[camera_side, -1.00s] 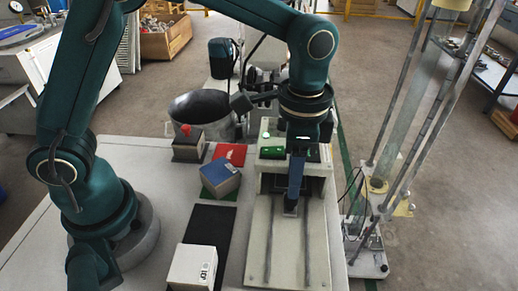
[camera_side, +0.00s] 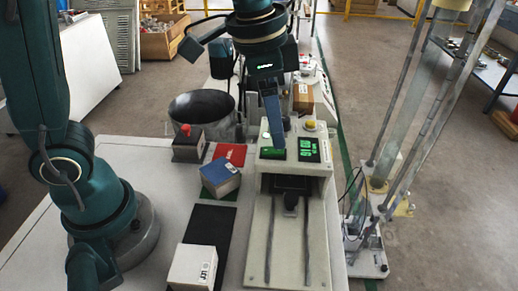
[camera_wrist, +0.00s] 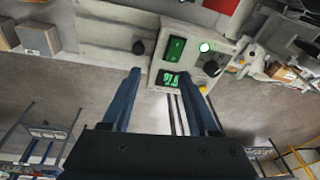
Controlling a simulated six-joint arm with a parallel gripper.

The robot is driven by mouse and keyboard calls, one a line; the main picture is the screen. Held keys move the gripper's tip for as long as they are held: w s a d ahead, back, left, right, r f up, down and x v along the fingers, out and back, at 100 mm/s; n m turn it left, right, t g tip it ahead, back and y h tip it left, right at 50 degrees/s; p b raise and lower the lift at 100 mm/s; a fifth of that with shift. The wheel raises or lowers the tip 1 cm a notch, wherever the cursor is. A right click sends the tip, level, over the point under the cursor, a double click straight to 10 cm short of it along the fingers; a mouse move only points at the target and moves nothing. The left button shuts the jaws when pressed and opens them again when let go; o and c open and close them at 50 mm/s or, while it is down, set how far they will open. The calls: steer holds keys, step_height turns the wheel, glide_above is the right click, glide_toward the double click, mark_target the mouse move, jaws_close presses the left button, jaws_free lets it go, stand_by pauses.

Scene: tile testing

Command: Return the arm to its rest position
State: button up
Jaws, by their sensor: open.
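My gripper (camera_side: 271,125) hangs in the air above the testing machine, its blue fingers pointing down in the side view. In the wrist view my gripper (camera_wrist: 160,80) shows two blue fingers spread apart with nothing between them. The testing machine (camera_side: 292,157) is a beige box with a green switch, a lit green display and a yellow knob on top. It also shows in the wrist view (camera_wrist: 193,50).
On the table are a white-sided block (camera_side: 193,267), a blue-topped block (camera_side: 220,178) and a grey block with a red top piece (camera_side: 188,146). A red mat (camera_side: 231,153) and a black mat (camera_side: 212,224) lie there. A dark bin (camera_side: 202,107) stands behind. A tall frame (camera_side: 410,110) stands right.

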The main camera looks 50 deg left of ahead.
steer(key=s+a+f+n+t, duration=0.1)
steer(key=s+a+n+t, duration=0.2)
steer(key=s+a+n, duration=0.4)
steer(key=shift+s+y, duration=0.3)
steer(key=shift+s, duration=1.65)
